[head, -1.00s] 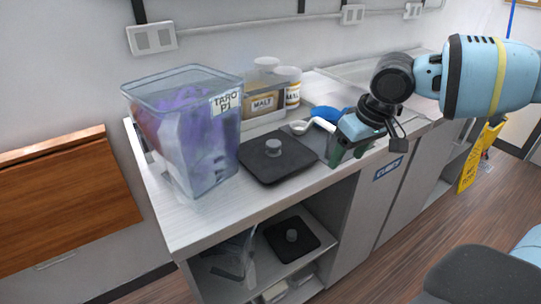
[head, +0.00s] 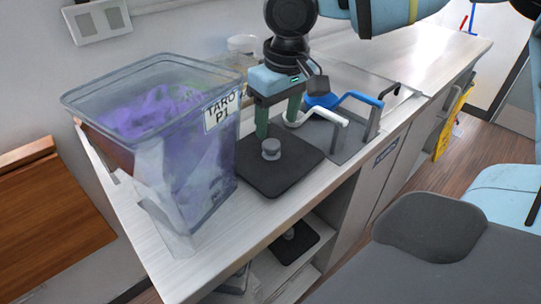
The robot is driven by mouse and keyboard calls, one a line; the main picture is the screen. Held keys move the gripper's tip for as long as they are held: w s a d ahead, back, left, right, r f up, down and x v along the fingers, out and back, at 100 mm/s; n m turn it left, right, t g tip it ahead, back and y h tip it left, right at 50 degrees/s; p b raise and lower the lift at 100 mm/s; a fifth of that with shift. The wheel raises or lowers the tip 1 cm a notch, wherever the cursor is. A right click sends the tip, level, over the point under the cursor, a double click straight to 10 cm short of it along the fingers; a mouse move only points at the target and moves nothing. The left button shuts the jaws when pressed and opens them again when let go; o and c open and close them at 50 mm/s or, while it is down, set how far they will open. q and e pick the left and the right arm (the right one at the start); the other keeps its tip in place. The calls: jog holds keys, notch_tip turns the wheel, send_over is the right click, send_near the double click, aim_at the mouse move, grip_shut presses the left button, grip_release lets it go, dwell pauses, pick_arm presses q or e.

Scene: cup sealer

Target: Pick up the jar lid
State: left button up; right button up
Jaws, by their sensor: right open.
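The jar lid (head: 290,172) is a black square plate with a round grey knob (head: 271,148) in its middle. It lies flat on the counter, right of the clear container. My right gripper (head: 278,128) points down with its two green fingers apart and empty. The fingertips show just above and behind the knob in the picture, and I see no contact with it. My left gripper is not in view.
A clear container (head: 215,165) labelled TARO, with purple contents, stands left of the lid. A similar black lid (head: 292,246) sits on the shelf below the counter (head: 165,262).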

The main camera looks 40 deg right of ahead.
aim_at(272, 143)
jog(key=shift+w+a+f, duration=0.1)
jog(key=shift+w+f, duration=0.1)
jog(key=shift+f, duration=0.75)
jog(key=shift+w+f, duration=0.25)
jog(key=shift+f, duration=0.75)
jog(key=shift+w+a+f, duration=0.1)
jog(key=shift+w+f, duration=0.1)
jog(key=shift+f, duration=0.75)
jog(key=shift+c, duration=0.3)
grip_shut()
